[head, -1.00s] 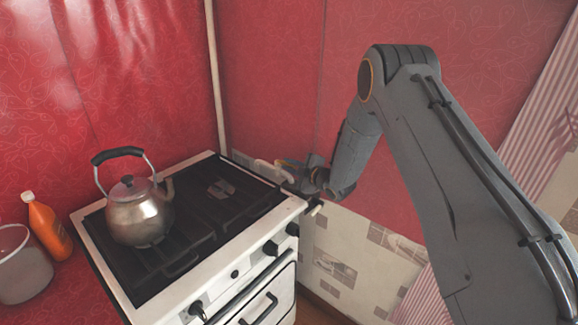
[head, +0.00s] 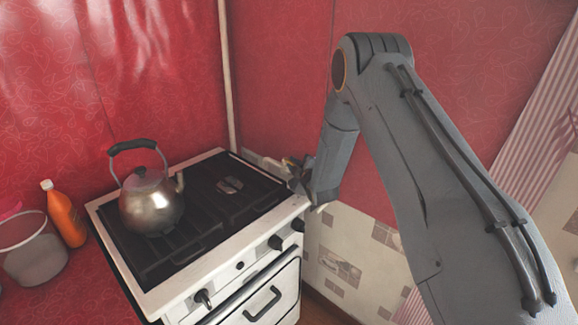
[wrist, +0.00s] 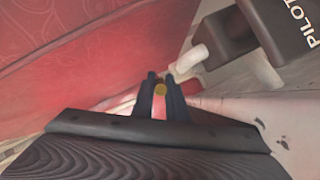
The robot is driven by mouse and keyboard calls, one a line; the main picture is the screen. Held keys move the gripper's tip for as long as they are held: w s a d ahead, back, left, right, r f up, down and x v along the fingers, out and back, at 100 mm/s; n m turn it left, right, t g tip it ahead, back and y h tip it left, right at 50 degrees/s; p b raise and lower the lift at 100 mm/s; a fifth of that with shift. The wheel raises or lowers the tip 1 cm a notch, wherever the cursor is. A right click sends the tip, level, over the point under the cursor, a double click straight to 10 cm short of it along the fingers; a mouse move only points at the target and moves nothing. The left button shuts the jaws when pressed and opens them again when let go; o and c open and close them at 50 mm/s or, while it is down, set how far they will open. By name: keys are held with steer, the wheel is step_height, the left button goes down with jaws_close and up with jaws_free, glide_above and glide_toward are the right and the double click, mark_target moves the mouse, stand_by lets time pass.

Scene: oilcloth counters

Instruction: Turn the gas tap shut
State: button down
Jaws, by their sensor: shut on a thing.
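The gas tap (wrist: 160,89) shows in the wrist view as a small yellow piece between my two dark fingers. My gripper (wrist: 160,77) is shut on it, and the fingers hide most of the tap. A pale pipe (wrist: 188,62) runs just beyond the fingertips. In the head view my gripper (head: 295,168) is beside the right edge of the white stove (head: 262,258), close to the red wall. The tap itself cannot be made out clearly there, and the angle of its handle is hard to tell.
A metal kettle (head: 152,205) stands on the stove's left side. An orange bottle (head: 66,218) and a grey pot (head: 32,250) are on the red counter at left. In the wrist view a black block marked PILOT (wrist: 268,32) is close right of my fingers.

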steer(key=c, duration=2)
jaws_free()
steer(key=shift+r, duration=0.1)
steer(key=shift+c, duration=0.2)
steer(key=shift+s, duration=0.1)
steer(key=b+v, duration=0.2)
steer(key=v, duration=0.5)
steer(key=shift+s, duration=0.35)
steer(key=shift+d, duration=0.1)
